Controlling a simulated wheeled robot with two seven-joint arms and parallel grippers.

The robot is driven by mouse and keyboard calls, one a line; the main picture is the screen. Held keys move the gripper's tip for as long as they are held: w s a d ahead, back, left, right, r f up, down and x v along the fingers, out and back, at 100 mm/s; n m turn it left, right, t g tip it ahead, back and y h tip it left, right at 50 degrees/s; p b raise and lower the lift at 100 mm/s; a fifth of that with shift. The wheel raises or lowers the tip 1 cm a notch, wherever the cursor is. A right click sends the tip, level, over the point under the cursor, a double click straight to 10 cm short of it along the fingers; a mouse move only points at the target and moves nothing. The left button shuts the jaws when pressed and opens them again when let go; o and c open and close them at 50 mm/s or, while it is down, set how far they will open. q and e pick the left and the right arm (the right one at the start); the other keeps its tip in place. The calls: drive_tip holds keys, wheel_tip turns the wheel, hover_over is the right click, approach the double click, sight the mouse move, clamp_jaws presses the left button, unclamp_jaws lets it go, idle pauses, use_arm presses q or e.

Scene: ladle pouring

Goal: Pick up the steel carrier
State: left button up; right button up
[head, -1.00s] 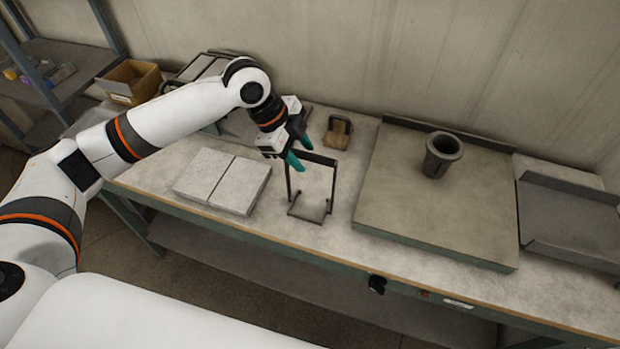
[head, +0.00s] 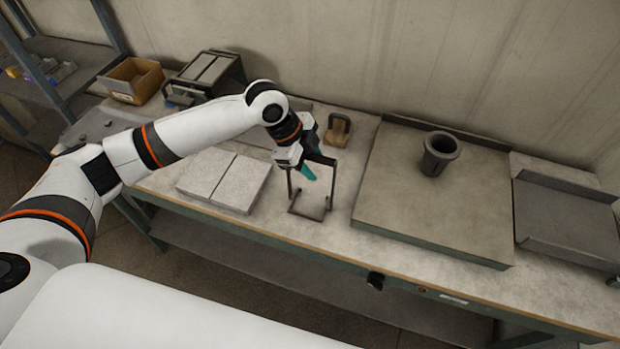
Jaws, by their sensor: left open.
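The steel carrier (head: 291,190), a thin dark upright frame with a foot loop at its base, stands on the workbench near the middle. My left gripper (head: 312,170) has teal fingertips and is at the carrier's top bar. Its jaws are open. The fingers overlap the bar in the head view; I cannot tell whether they touch it. The gripper hides part of the top bar. My right gripper is not in view.
Pale slabs (head: 222,181) lie left of the carrier. A brown block with a handle (head: 337,131) stands behind it. Right are a large raised plate (head: 400,200) with a dark cup (head: 440,154) and a grey tray (head: 568,220). A cardboard box (head: 131,80) is at back left.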

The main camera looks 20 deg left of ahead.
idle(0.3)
use_arm(q)
clamp_jaws()
idle(1.3)
